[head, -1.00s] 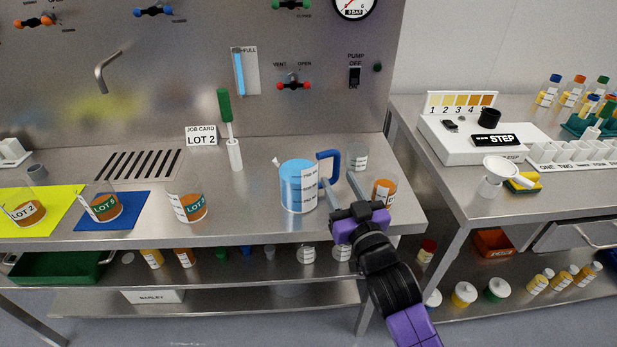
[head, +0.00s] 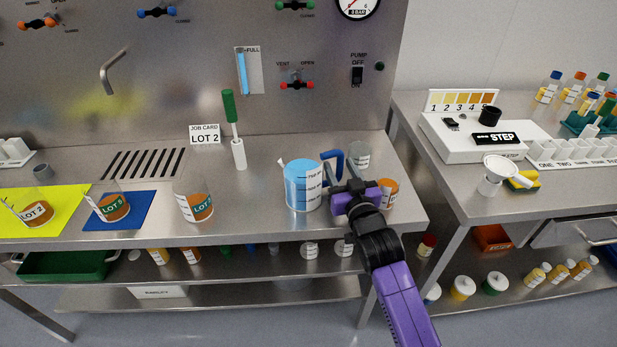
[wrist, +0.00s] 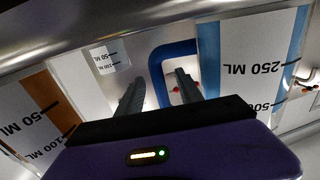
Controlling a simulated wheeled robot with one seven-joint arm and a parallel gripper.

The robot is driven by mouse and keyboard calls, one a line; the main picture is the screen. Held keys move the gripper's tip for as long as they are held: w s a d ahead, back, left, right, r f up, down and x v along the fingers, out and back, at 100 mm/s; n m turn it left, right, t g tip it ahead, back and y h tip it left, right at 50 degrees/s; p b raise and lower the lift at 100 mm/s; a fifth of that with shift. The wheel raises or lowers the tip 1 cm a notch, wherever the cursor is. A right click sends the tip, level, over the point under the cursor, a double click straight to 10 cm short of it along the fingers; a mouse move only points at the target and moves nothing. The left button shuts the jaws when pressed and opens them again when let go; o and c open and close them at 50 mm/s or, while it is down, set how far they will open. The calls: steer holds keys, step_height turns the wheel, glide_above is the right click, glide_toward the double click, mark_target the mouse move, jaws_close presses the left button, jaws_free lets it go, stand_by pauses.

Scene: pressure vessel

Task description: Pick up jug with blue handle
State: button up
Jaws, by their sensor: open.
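The jug (head: 298,190) holds blue liquid and stands on the steel bench. Its blue handle (head: 333,164) is on its right side, towards my gripper. My gripper (head: 338,176) is open at the handle, with its fingers partly hiding it. In the wrist view, the blue handle (wrist: 157,76) arches just beyond the fingertips of my gripper (wrist: 156,85). The jug's marked wall (wrist: 250,62) is close on the right there. I cannot tell whether the fingers touch the handle.
A beaker with orange-brown content (head: 391,193) stands close right of my gripper. A clear beaker (head: 359,156) stands behind it. A green-handled brush (head: 232,120) is further left. A LOT beaker (head: 198,207) stands left of the jug, with clear bench between.

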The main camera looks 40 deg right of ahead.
steer(key=shift+w+d, duration=0.15)
steer(key=shift+w, duration=0.15)
steer(key=shift+c, duration=0.4)
jaws_close()
stand_by(0.9)
